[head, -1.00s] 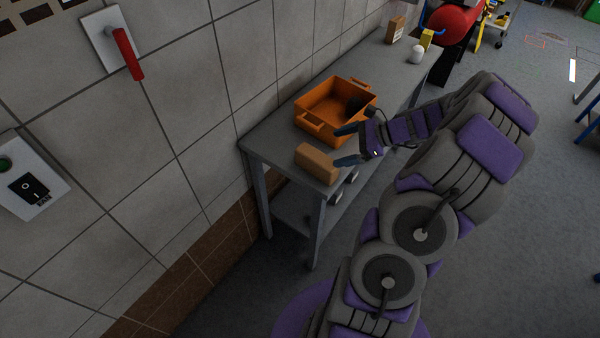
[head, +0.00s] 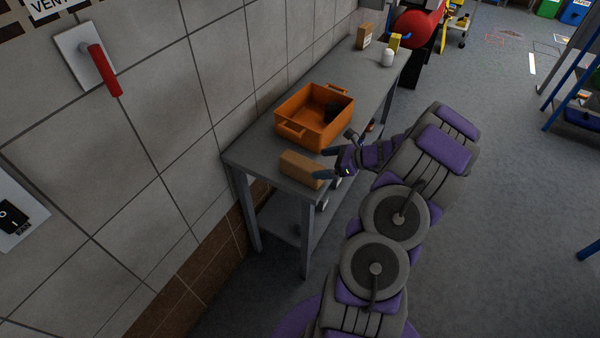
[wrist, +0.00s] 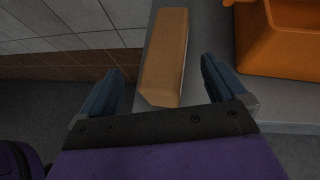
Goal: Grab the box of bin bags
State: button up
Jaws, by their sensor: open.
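A plain brown box (head: 300,169), which looks like the box of bin bags though no label can be read, lies on the near end of the grey table. It also shows in the wrist view (wrist: 165,58), lying lengthwise ahead of my gripper. My gripper (head: 325,162) is open at the table's front edge, close to the box. In the wrist view my open gripper (wrist: 160,85) has one blue finger on each side of the box's near end. The fingers appear apart from the box; whether either touches it in the head view I cannot tell.
An orange crate (head: 284,122) with a dark item inside stands just behind the box, close to the right finger. The grey table (head: 252,155) runs along a tiled wall (head: 150,140). A small carton (head: 365,36) and a white container (head: 387,58) stand at its far end.

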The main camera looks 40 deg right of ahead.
aim_at(307, 162)
jog(key=shift+w+d+f, duration=0.3)
jog(key=shift+w+f, duration=0.3)
jog(key=shift+w, duration=0.1)
jog(key=w+a+b, duration=0.1)
jog(key=w+a, duration=0.1)
jog(key=w+a+f+b, duration=0.1)
jog(key=w, duration=0.1)
jog(key=shift+a+f, duration=0.1)
jog(key=shift+a, duration=0.25)
jog(key=shift+d, duration=0.25)
jog(key=shift+d+f, duration=0.15)
jog(key=shift+d, duration=0.2)
jog(key=c, duration=0.3)
jog(key=shift+a, duration=0.45)
jog(key=c, duration=0.6)
jog(key=shift+d, duration=0.25)
jog(key=c, duration=0.5)
jog(key=shift+c, duration=0.2)
